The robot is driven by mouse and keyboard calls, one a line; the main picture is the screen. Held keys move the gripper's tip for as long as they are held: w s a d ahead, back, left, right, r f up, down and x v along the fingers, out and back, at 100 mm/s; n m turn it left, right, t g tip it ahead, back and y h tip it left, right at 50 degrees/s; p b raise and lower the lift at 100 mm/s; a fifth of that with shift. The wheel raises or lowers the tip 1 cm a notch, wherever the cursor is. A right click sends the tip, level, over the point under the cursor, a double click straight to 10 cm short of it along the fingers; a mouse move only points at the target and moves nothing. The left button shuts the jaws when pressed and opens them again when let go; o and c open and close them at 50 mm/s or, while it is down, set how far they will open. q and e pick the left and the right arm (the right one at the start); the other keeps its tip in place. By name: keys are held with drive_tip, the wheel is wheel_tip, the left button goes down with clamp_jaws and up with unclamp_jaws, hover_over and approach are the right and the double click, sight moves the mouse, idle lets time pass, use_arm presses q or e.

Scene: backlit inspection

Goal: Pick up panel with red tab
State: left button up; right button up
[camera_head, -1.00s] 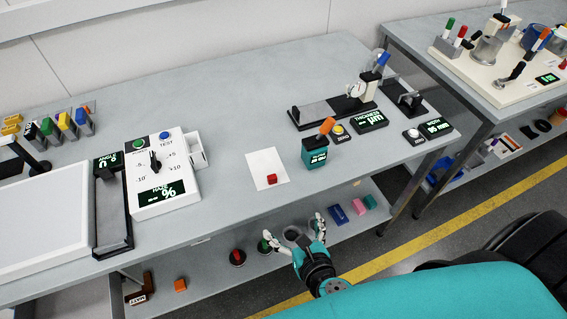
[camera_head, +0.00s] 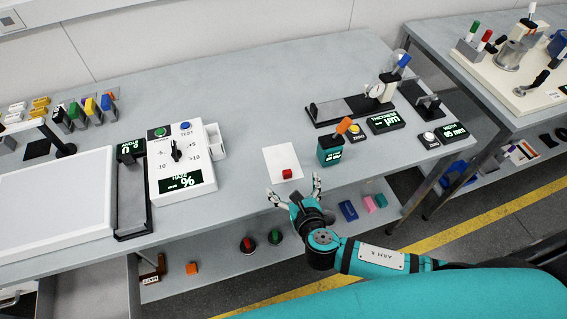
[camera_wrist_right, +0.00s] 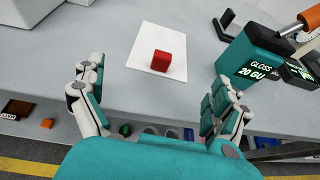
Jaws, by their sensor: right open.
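The panel is a white sheet (camera_head: 281,158) lying flat on the grey bench, with a red block-shaped tab (camera_head: 287,174) at its near edge. In the right wrist view the white panel (camera_wrist_right: 150,42) and red tab (camera_wrist_right: 161,63) lie ahead, between the finger directions. My right gripper (camera_head: 295,192) is open and empty at the bench's front edge, just short of the tab and apart from it. It also shows in the wrist view (camera_wrist_right: 157,95) with fingers spread wide. My left gripper is not in view.
A teal gloss meter (camera_head: 331,152) with an orange handle stands right of the panel. A white haze meter (camera_head: 180,165) stands to the left. A thickness gauge (camera_head: 380,95) is behind right. The bench (camera_head: 250,110) is clear behind the panel. Several small blocks lie on the lower shelf.

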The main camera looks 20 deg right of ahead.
sight(288, 174)
drive_tip(key=p+x, duration=0.1)
drive_tip(key=x, duration=0.4)
drive_tip(key=shift+w+d+r, duration=0.1)
drive_tip(key=shift+r, duration=0.1)
drive_tip(key=c, duration=1.5)
drive_tip(key=shift+c, duration=0.5)
drive_tip(key=shift+r, duration=0.15)
